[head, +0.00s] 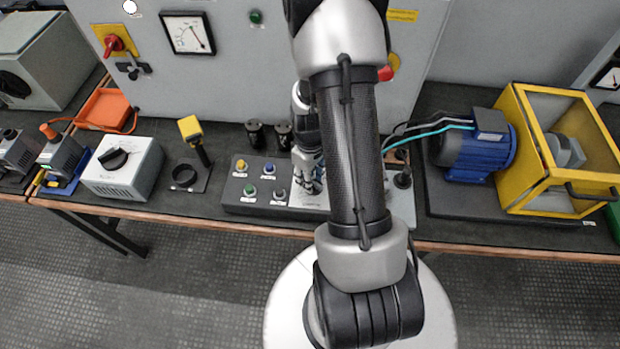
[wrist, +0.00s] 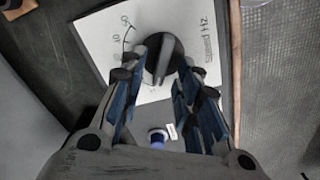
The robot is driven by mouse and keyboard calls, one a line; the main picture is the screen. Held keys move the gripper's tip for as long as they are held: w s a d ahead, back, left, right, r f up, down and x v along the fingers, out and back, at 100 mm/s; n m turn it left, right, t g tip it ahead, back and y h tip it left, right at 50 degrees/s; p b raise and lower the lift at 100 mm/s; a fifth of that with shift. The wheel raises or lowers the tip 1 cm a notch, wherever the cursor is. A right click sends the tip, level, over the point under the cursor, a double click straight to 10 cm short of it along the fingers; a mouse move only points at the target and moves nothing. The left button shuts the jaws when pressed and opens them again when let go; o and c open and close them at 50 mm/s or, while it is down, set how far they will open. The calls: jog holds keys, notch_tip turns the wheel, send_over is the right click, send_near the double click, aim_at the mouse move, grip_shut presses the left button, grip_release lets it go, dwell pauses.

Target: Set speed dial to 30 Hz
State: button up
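The speed dial (wrist: 163,58) is a black round knob with a raised grip bar, on a white plate (wrist: 100,42) marked "Speed Hz". Scale marks reading like 50 and 40 show at its upper left; the rest are hidden or too small to read. My gripper (wrist: 160,84) is open, its two blue-lined fingers apart on the left and right of the knob's near part. Whether they touch it I cannot tell. In the head view my gripper (head: 308,172) is over the white plate (head: 310,200) of the control box, and my arm hides the knob.
The control box (head: 232,202) has several coloured push buttons left of the plate. Behind it stand two black cylinders (head: 284,135) and the grey cabinet (head: 240,90). A blue motor (head: 470,150) and a yellow guard frame (head: 515,130) stand at the right. A white dial box (head: 130,175) stands left.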

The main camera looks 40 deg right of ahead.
jog(key=shift+f, duration=0.1)
jog(key=shift+c, duration=0.4)
grip_shut()
